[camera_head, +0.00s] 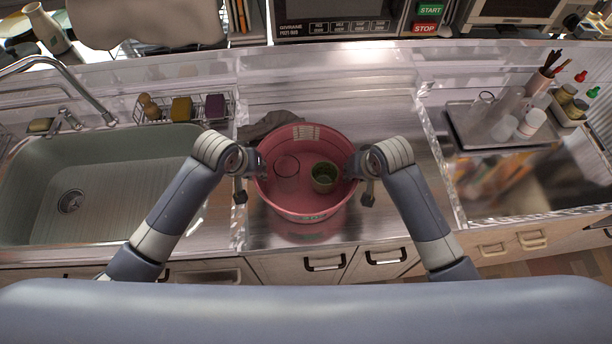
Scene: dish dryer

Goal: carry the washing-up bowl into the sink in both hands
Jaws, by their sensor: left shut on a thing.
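The washing-up bowl (305,207) is round and pink-red, at the middle of the steel counter. It looks level; I cannot tell whether it rests on the counter or hangs just above it. A clear glass (287,175) and a green cup (324,177) are inside it. My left gripper (258,166) is shut on the bowl's left rim. My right gripper (352,168) is at the right rim; its fingers are too hidden to tell whether they are shut. The sink (110,190) is at the left, its basin empty, with a drain at its left side.
A tap (85,92) arches over the sink's back left. A wire rack (185,108) with sponges stands behind the sink. A grey cloth (272,124) lies behind the bowl. A tray (470,130) with glasses is at the right. The counter between sink and bowl is narrow.

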